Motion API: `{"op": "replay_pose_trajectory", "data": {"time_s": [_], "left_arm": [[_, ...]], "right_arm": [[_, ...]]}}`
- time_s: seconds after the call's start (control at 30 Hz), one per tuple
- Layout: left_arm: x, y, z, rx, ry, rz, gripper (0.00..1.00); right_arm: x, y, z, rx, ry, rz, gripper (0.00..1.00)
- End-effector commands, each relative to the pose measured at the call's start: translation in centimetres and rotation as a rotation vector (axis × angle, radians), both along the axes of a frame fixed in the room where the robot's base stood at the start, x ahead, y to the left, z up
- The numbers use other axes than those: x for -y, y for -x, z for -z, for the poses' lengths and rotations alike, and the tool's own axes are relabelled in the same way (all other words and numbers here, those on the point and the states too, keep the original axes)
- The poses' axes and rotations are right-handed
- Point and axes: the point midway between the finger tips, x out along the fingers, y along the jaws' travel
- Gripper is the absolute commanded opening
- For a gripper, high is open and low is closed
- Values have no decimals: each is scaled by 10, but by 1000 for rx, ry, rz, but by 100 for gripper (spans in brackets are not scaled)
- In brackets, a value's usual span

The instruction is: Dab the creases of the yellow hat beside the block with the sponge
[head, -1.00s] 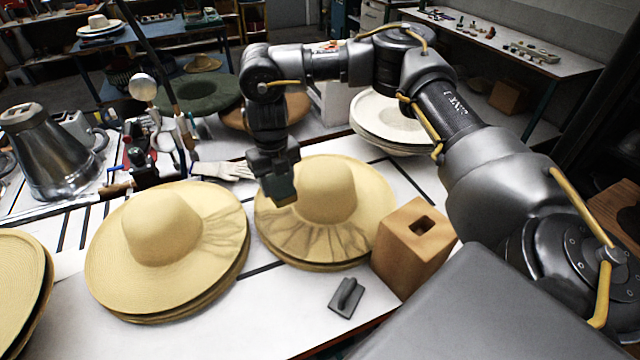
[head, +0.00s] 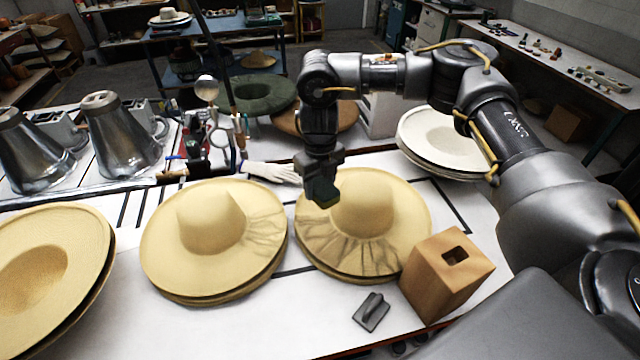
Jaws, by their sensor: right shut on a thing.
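The yellow hat (head: 405,230) beside the wooden block (head: 440,285) lies brim down on a stack, with dark creases fanning over the front of its brim. My right gripper (head: 321,176) points down over the left part of this brim, left of the crown. It is shut on the sponge (head: 322,194), a small dark green piece with a tan edge. I cannot tell whether the sponge touches the brim. The sponge and gripper hide a little of the hat's left side. My left gripper is out of view.
Another creased yellow hat (head: 212,225) lies on a stack to the left, and more hats (head: 40,262) at the far left. A grey handled tool (head: 371,312) lies in front of the block. A white glove (head: 268,172) and metal steamers (head: 118,135) are behind. My right arm spans the right side.

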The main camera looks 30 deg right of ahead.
Motion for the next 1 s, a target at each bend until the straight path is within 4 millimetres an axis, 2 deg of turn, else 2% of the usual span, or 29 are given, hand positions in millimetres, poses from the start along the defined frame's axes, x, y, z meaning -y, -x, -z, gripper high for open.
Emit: {"op": "replay_pose_trajectory", "data": {"time_s": [0.13,0.27,0.6,1.0], "left_arm": [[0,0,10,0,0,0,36],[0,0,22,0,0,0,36],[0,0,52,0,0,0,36],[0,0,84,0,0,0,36]], "right_arm": [[-6,9,8,3,-2,-199,31],[-15,24,16,6,-4,-519,31],[-35,71,37,16,-4,-1481,31],[-43,129,62,10,1,-2551,31]]}}
